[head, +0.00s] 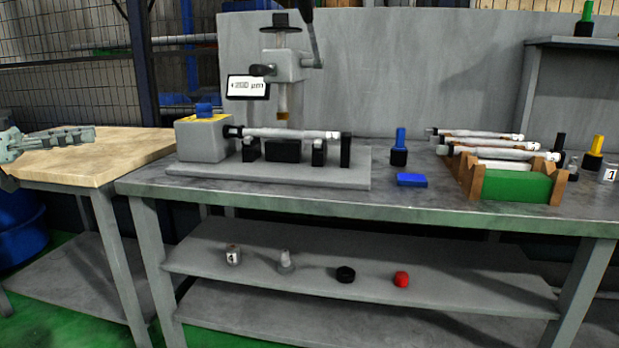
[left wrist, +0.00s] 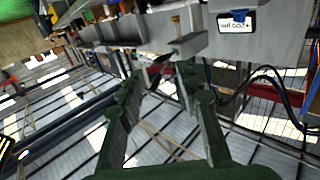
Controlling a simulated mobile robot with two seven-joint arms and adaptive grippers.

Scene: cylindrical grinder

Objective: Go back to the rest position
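My left gripper (head: 88,134) reaches in from the left edge of the head view, over the wooden table top, with clear space between it and the grinder (head: 203,141). In the left wrist view its two fingers (left wrist: 160,82) stand apart with nothing held between them. A pale shaft (head: 285,133) lies horizontally across the grinder's supports. A display (head: 248,87) beside the spindle reads what looks like +200 µm. My right gripper is in neither view.
The wooden table (head: 110,150) stands left of the grey workbench (head: 400,205). Several shafts lie on a green and brown rack (head: 518,187) at the right. A blue block (head: 411,180) and a blue-topped stand (head: 399,150) sit between. Small parts lie on the lower shelf (head: 450,285).

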